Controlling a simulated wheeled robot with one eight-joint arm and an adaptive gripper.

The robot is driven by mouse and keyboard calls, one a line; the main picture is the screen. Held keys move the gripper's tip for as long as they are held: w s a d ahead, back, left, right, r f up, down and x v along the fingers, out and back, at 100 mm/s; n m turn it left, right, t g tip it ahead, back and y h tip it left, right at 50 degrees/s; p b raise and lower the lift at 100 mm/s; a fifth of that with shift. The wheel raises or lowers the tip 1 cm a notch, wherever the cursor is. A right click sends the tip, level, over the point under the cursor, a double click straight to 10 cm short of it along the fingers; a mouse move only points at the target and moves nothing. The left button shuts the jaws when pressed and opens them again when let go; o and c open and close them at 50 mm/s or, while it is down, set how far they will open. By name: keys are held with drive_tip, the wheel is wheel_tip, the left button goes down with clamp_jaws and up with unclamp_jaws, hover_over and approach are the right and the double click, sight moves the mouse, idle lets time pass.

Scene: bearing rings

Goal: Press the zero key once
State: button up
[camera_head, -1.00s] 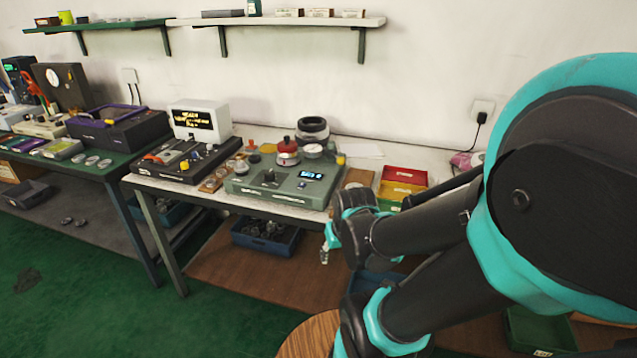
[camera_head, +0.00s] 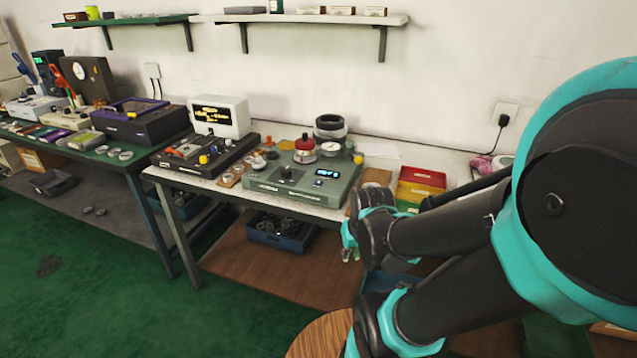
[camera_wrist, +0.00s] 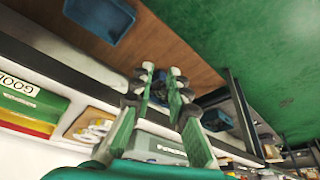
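A grey-green instrument (camera_head: 270,184) with a small lit blue display (camera_head: 327,173), a dark knob (camera_head: 287,172) and a red-topped part (camera_head: 305,149) stands on the middle bench. To its left, a dark instrument (camera_head: 185,165) carries a white box with a lit readout (camera_head: 220,116) and a yellow knob. I cannot make out which key is the zero key; any labels are too small. My gripper (camera_head: 350,254) hangs in front of the bench edge, below the bench top and apart from the instruments. In the wrist view, my gripper (camera_wrist: 162,72) has its fingers apart with nothing between them.
Red, yellow and green bins (camera_head: 421,178) stand at the bench's right. A blue bin (camera_head: 281,232) sits on the lower shelf. A green-topped bench (camera_head: 85,157) with more devices stands at left. Wall shelves (camera_head: 300,19) hang above. The green floor (camera_head: 100,290) in front is open.

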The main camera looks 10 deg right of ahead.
clamp_jaws()
idle(1.0)
